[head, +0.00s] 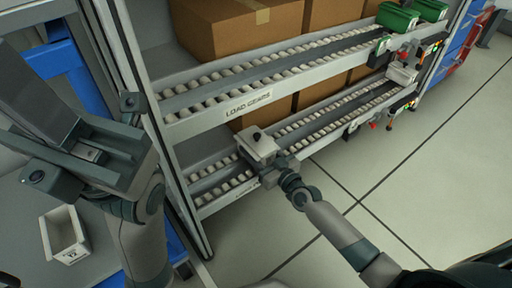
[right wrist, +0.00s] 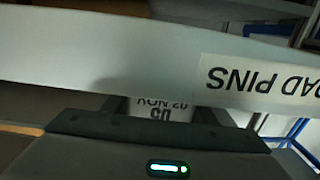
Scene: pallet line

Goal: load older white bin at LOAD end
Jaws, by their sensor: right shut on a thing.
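My right gripper (head: 268,165) is shut on a white bin (head: 258,146) at the near end of the lower roller lane (head: 215,172). In the right wrist view, part of the bin (right wrist: 160,108) shows an upside-down label reading about "NOV 20", between dark fingers. A pale rail (right wrist: 100,55) labelled "...AD PINS" crosses in front and hides the rest. Whether the bin rests on the rollers is unclear. A second white bin (head: 65,236), empty with a small label, stands on a grey surface at lower left. My left gripper (head: 88,153) is close to the camera; its jaws are unclear.
An upper roller lane (head: 270,75) labelled "LOAD GEARS" runs above the lower one. Green bins (head: 397,17) stand at its far end, and a white bin (head: 402,75) at the lower lane's far end. Cardboard boxes (head: 240,28) fill the back. The floor (head: 420,170) at right is clear.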

